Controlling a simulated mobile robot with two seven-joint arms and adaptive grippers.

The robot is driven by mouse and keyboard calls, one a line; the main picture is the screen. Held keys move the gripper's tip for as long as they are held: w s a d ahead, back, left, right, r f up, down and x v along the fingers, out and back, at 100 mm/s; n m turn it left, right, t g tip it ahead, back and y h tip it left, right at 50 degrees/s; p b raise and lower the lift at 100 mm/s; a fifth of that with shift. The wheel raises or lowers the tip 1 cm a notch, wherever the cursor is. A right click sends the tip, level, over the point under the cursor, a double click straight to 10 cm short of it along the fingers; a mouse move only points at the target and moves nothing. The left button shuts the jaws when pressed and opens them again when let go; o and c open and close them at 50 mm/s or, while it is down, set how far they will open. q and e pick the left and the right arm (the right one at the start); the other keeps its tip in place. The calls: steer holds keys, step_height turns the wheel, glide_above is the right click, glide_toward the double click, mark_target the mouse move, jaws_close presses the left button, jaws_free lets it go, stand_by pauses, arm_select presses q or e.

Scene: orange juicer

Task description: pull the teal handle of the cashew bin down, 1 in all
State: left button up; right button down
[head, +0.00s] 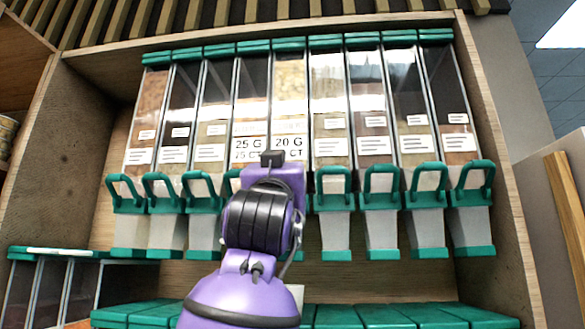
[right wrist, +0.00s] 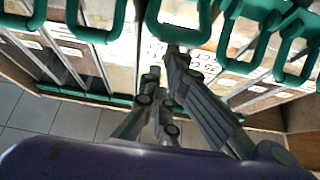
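A row of clear bins with teal lids and teal handles stands in a wooden shelf in the head view. A bin with pale beige contents (head: 290,88) above a "20 G" label looks most like the cashew bin, but I cannot read a name. Its handle is hidden behind my purple right arm in the head view. In the right wrist view a teal loop handle (right wrist: 178,36) is straight ahead. My right gripper (right wrist: 165,68) has its dark fingertips just at this handle's lower bar; I cannot tell if they touch. Its finger opening is unclear. My left gripper is not in view.
Neighbouring teal handles hang close on both sides, such as one on the right (head: 334,186) and one on the left (head: 201,188). Teal lids of a lower row (head: 385,316) jut out below. Wooden side walls (head: 505,165) close off the shelf.

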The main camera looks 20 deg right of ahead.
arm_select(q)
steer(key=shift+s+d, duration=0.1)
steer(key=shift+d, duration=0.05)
arm_select(e)
steer(key=shift+w+d+f, duration=0.15)
steer(key=shift+w+f, duration=0.2)
steer(key=shift+f, duration=0.25)
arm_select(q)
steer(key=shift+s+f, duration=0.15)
arm_select(e)
step_height(320, 180, up, 4)
steer(key=r+p, duration=0.1)
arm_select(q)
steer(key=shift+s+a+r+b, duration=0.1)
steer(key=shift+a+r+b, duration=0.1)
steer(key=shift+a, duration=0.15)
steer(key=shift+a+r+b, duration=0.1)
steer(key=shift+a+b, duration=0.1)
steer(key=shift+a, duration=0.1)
arm_select(e)
steer(key=r+v, duration=0.1)
steer(key=v, duration=1)
steer(key=shift+s+a+r, duration=0.2)
steer(key=shift+s+a, duration=0.05)
steer(key=shift+s, duration=0.2)
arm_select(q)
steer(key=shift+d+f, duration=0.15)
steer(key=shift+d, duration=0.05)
